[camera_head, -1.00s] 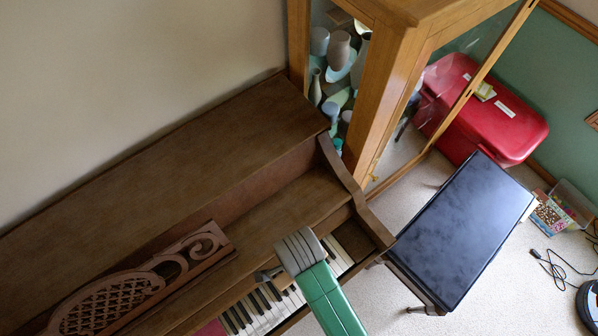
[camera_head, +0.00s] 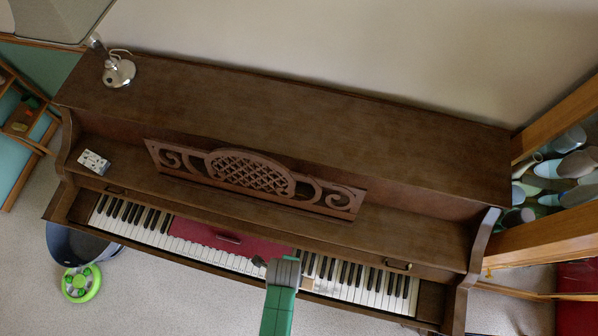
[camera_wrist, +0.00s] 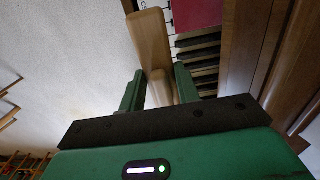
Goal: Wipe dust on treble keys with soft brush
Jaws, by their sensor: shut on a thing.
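My gripper (camera_head: 283,272) is over the front of the piano keyboard, just right of a red cloth's edge. In the wrist view, its green fingers (camera_wrist: 159,88) are shut on a pale wooden piece (camera_wrist: 150,40), seemingly the soft brush's handle. In the head view, a small dark tuft (camera_head: 258,262) shows left of the gripper and a bit of pale wood (camera_head: 307,284) to its right. I cannot tell whether the bristles touch a key. The treble keys (camera_head: 390,286) are to the right of my gripper; dust on them is too small to make out.
A carved music rest (camera_head: 250,175) stands behind. A lamp base (camera_head: 118,70) and a small patterned box (camera_head: 94,162) are at left.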

